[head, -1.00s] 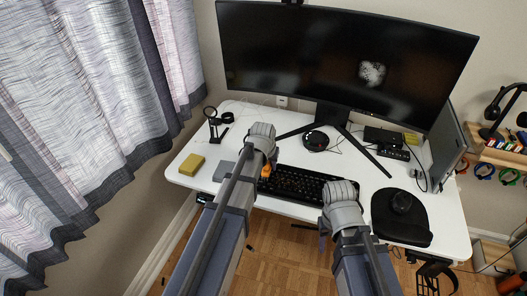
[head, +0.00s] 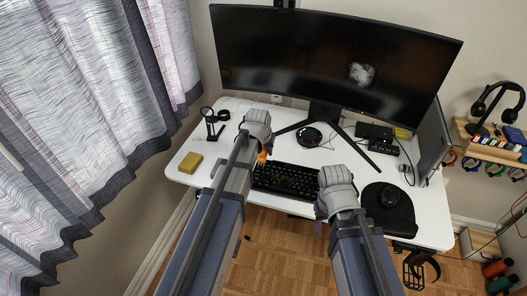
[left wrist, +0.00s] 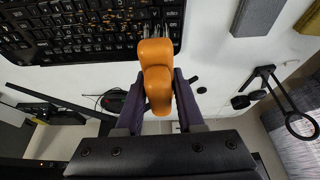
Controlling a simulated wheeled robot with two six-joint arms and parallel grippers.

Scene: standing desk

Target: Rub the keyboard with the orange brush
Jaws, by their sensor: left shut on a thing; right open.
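The black keyboard (head: 288,181) lies on the white desk, with orange crumbs on its keys. It also fills the upper left of the left wrist view (left wrist: 85,30). My left gripper (left wrist: 158,92) is shut on the orange brush (left wrist: 156,60). The brush's bristles show at the keyboard's back left corner; I cannot tell whether they touch it. In the head view a bit of the brush (head: 262,156) shows beside my left wrist, which hides that gripper. My right gripper (head: 319,222) is open and empty near the keyboard's right front end, its fingers mostly hidden.
A wide monitor (head: 325,55) stands at the back. A mouse (head: 390,196) sits on a black pad (head: 393,222) at the right. A yellow block (head: 190,162), a magnifier stand (head: 211,123) and a grey block (left wrist: 257,14) are on the left. The desk (head: 345,158) behind the keyboard is partly clear.

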